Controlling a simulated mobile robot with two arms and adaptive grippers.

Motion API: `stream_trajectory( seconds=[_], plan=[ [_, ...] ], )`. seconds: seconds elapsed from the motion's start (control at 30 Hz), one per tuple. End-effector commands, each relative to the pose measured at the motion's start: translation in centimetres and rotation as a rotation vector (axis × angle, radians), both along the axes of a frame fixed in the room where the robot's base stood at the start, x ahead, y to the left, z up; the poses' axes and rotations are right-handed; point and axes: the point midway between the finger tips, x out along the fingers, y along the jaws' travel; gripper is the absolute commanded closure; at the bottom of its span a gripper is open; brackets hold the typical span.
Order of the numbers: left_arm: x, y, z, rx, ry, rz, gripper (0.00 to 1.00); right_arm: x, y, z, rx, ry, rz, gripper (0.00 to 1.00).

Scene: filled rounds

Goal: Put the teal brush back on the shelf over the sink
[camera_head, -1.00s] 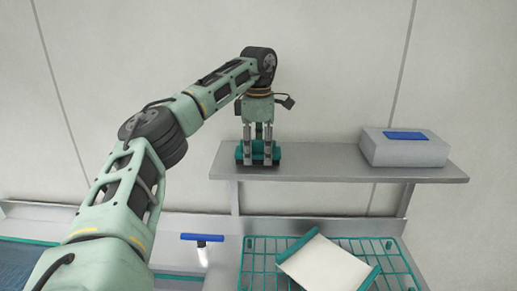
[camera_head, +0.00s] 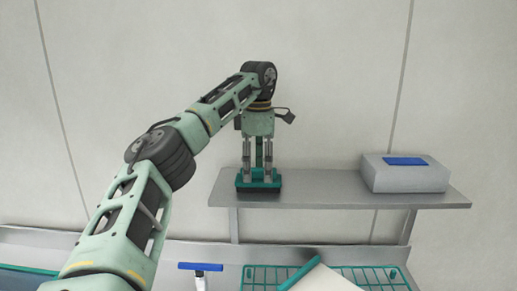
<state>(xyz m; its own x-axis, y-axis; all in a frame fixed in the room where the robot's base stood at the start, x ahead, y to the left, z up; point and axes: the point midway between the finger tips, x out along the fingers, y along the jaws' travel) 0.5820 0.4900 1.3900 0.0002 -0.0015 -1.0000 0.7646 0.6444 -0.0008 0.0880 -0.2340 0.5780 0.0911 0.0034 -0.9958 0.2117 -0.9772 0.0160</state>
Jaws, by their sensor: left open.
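The teal brush (camera_head: 258,181) stands on the left end of the grey shelf (camera_head: 330,197), its base resting on the shelf top. My left gripper (camera_head: 258,167) points straight down just above the brush base. Its fingers are open, one on each side of the upright teal handle (camera_head: 259,154). Any small gap between fingers and handle is too small to tell. My right gripper is not in view. The sink itself shows only in part below the shelf.
A grey box with a blue top patch (camera_head: 404,173) stands on the shelf's right part. The shelf middle is clear. Below are a teal wire rack (camera_head: 262,277) with a white teal-edged board (camera_head: 325,279), and a blue-headed tool (camera_head: 200,267).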

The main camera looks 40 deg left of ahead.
Motion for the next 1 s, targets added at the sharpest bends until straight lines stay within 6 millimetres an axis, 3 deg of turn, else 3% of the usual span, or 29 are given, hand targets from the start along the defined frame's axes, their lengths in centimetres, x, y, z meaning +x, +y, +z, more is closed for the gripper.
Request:
stream_trajectory(
  seconds=[0.07, 0.1, 0.27, 0.6, 1.0],
  plan=[
    [0.1, -0.2, 2.0, -0.001, -0.005, 0.001, 0.37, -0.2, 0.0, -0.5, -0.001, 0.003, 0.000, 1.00],
    [0.1, -0.1, 3.5, 0.002, -0.005, 0.002, 0.37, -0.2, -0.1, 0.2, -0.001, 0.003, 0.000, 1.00],
    [0.0, -0.1, 6.8, 0.003, -0.004, 0.003, 0.37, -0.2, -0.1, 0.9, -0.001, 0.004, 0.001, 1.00],
    [0.0, 0.0, 8.7, 0.001, 0.000, 0.001, 0.37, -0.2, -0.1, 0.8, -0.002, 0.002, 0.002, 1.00],
    [0.0, 0.0, 8.8, 0.001, -0.001, -0.001, 0.37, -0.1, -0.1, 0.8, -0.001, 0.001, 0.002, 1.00]
  ],
)
